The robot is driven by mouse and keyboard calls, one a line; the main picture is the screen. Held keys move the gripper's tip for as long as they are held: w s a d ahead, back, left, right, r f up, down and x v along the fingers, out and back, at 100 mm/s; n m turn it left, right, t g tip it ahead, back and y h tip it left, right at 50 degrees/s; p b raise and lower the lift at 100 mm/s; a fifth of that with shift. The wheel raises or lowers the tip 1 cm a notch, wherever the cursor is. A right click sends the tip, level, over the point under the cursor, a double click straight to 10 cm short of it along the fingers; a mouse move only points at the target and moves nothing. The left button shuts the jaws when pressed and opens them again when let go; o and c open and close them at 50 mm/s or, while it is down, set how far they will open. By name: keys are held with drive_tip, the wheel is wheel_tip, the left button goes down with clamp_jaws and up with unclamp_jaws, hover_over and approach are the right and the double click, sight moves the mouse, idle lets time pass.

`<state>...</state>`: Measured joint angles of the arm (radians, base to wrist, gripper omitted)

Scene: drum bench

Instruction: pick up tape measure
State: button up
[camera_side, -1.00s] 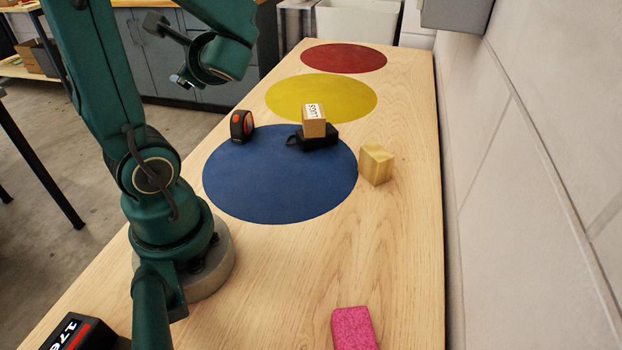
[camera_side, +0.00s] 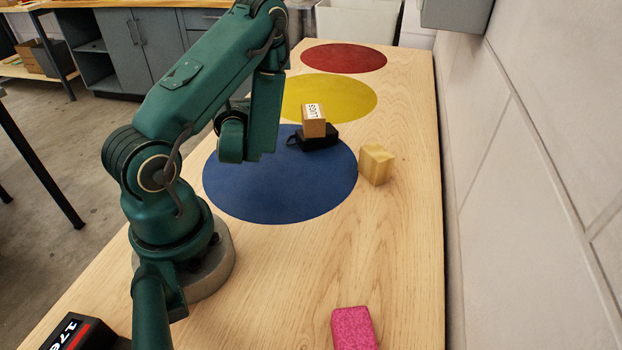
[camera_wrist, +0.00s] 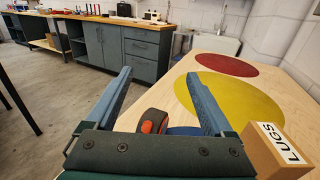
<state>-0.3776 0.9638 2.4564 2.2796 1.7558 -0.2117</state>
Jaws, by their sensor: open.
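The tape measure (camera_wrist: 153,121), black with an orange-red side, shows in the wrist view just past the palm of my gripper (camera_wrist: 158,76), partly hidden by it. My gripper is open, with one blue-grey finger on each side of the tape measure in the picture. I cannot tell whether the fingers are level with it or above it; no grip on it shows. In the side view my arm hides the tape measure and the fingers.
A wooden box marked LUGS (camera_side: 314,121) sits on a black item (camera_side: 318,141) at the blue circle's (camera_side: 285,190) far edge. A pale wood block (camera_side: 376,165) stands to the right. A pink block (camera_side: 353,328) lies in front. The tabletop between is clear.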

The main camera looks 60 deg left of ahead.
wheel_tip(320, 180, down, 6)
drive_tip(key=shift+f, duration=0.25)
drive_tip(key=shift+x, duration=2.55)
clamp_jaws()
